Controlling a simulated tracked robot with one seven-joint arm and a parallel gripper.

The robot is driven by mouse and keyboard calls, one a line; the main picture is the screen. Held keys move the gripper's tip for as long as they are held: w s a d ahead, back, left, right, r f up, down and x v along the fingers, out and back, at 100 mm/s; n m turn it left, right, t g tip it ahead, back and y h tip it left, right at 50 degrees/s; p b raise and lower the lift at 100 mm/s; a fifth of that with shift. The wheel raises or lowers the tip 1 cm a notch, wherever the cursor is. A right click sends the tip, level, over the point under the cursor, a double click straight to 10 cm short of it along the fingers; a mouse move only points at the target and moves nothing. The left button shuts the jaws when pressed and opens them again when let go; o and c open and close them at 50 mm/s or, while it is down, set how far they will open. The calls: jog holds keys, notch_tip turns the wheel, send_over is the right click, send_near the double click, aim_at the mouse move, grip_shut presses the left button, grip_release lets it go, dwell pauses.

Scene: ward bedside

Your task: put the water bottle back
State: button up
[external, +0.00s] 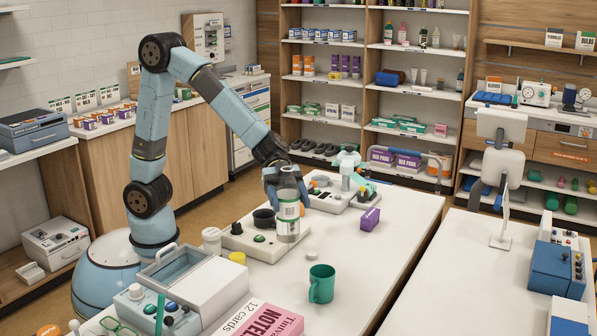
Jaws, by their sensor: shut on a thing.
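The water bottle (288,222) is a clear cylinder with white and green on its label. It is upright in my gripper (286,188), which comes down from above and is shut on its upper part. The fingers and wrist hide part of the bottle's top. The bottle is above the white table (380,235), in front of and beside a grey device with a black knob (248,238). I cannot tell whether its base touches the table.
A green mug (321,284), a small white cap (312,254) and a purple box (370,219) stand near. A white jar (211,240) and an open-lidded box (188,265) are at left. A pink notelets box (272,320) lies in front. The table's right side is clear.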

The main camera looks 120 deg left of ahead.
jog(key=s+a+n+t+y, duration=0.3)
jog(key=a+y, duration=0.1)
jog(key=a, duration=1.4)
jog(key=w+a+f, duration=0.2)
jog(key=w+f, duration=1.1)
jog(key=f, duration=0.5)
jog(key=shift+w+n, duration=0.3)
jog(key=shift+w, duration=0.1)
jog(key=shift+f, duration=0.1)
jog(key=o, duration=1.2)
jog(key=shift+o, duration=0.2)
